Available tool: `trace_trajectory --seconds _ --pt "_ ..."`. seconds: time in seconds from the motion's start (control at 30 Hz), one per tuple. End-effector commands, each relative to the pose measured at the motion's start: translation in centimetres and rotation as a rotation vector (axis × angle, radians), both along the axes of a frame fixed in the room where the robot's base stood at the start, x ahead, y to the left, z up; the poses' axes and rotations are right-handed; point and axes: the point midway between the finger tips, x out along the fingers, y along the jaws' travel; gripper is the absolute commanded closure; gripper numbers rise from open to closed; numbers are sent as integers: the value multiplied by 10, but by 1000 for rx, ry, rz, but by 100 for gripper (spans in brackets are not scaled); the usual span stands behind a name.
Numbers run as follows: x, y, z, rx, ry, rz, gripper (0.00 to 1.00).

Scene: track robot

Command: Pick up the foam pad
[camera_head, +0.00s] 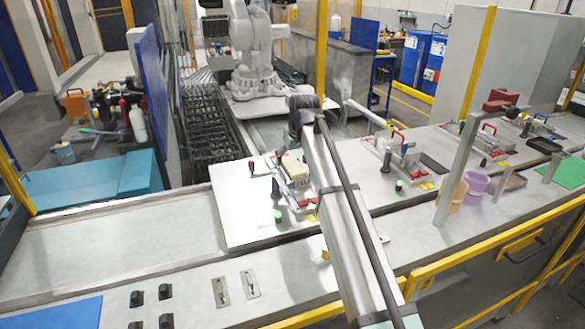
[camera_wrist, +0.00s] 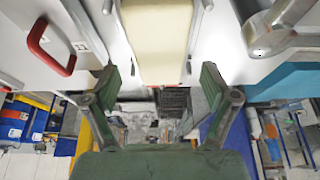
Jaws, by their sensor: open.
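The foam pad (camera_head: 294,168) is a cream block on the fixture plate, left of my arm in the head view. In the wrist view the foam pad (camera_wrist: 157,38) fills the top centre, its near end between the lines of my fingers. My gripper (camera_wrist: 160,78) is open, with one dark green finger on each side of the pad and a gap to each. Contact does not show. In the head view my arm crosses the fixture and my fingers cannot be made out.
A red handle (camera_wrist: 50,48) stands left of the pad in the wrist view, and a metal cylinder part (camera_wrist: 270,32) lies to the right. In the head view a green knob (camera_head: 279,216) is near the pad. The bench at left (camera_head: 120,246) is mostly clear.

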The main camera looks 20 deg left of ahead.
Motion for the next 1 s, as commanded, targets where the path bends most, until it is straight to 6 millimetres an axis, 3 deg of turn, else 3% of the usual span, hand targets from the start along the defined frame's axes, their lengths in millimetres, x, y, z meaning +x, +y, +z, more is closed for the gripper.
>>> trace_trajectory --seconds 0.2,1.0 --pt "5 5 -18 0 0 0 15" --pt "5 5 -23 0 0 0 15"
